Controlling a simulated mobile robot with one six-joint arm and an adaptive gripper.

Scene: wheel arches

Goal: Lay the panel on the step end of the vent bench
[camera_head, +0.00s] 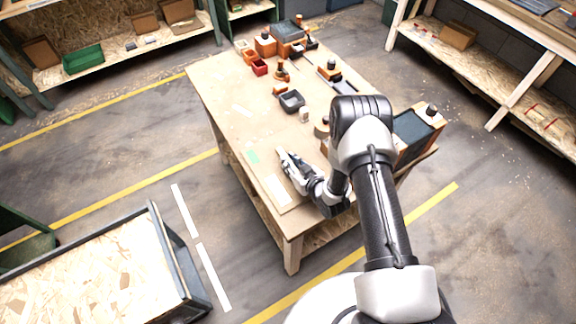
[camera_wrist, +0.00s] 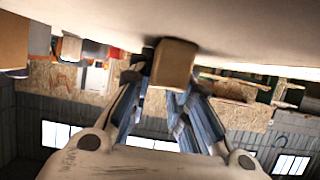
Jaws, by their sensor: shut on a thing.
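My gripper (camera_head: 284,157) is low over the near left part of the wooden bench (camera_head: 225,95), lying nearly level. In the wrist view its fingers (camera_wrist: 168,88) are shut on a small tan, block-like piece (camera_wrist: 174,60), which I take to be the panel seen end-on. It appears touching or very close to the broad pale surface (camera_wrist: 100,14) at the top of that view. In the head view the held piece is too small or hidden to make out. I cannot tell which end of the bench is the step end.
A grey tray (camera_head: 292,100), a red bin (camera_head: 259,68) and several orange and dark items stand farther back on the bench. A dark-topped box (camera_head: 416,130) is partly behind my arm. White and green strips mark the near bench top. A chipboard-topped cart (camera_head: 90,270) stands at lower left.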

